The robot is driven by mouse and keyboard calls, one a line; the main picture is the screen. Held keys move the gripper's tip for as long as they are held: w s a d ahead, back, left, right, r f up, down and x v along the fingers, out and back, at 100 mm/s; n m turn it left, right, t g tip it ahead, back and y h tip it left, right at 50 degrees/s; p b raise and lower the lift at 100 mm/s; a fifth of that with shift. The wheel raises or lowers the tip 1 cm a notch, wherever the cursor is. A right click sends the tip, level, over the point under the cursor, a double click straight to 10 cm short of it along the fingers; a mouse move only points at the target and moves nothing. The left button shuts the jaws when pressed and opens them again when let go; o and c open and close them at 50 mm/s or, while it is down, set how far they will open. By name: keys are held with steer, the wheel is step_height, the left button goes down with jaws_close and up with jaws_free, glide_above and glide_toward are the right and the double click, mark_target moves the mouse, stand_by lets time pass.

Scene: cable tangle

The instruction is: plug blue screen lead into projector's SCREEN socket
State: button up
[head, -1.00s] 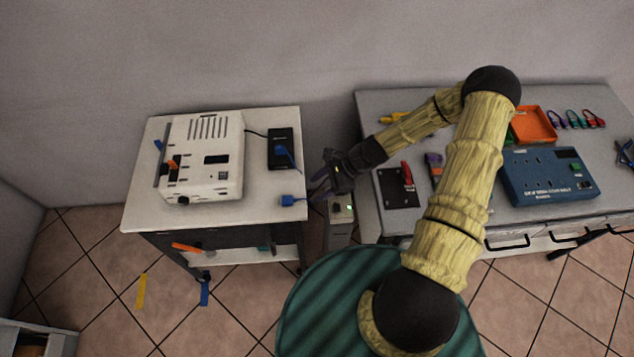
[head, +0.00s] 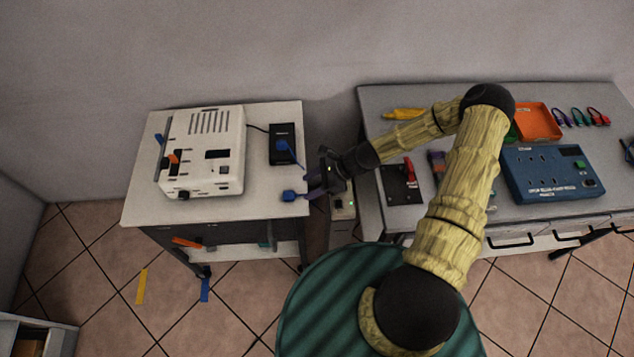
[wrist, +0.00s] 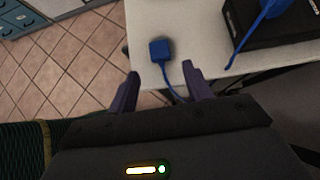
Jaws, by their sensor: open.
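The white projector (head: 203,153) sits on the left cart. Which of its openings is the SCREEN socket is too small to tell. The blue plug of the screen lead (head: 289,196) lies near the cart's right front edge; it also shows in the wrist view (wrist: 160,50), with its blue cable running back toward my gripper. My gripper (head: 312,182) is at the cart's right edge, purple fingers pointing left toward the plug. In the wrist view my gripper (wrist: 162,82) is open, with the plug beyond the fingertips and the cable by the right finger. Nothing is held.
A black box (head: 283,155) with a blue plug on it stands right of the projector. The grey bench (head: 400,120) at right carries a blue socket unit (head: 550,178) and an orange tray (head: 538,122). A narrow pedestal (head: 342,222) stands between cart and bench.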

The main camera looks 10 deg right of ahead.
mark_target(292, 195)
steer(key=shift+b+x, duration=1.35)
steer(key=shift+x, duration=1.75)
steer(key=c, duration=1)
steer(key=shift+r+p, duration=2.85)
steer(key=shift+r, duration=0.75)
steer(key=shift+c, duration=0.3)
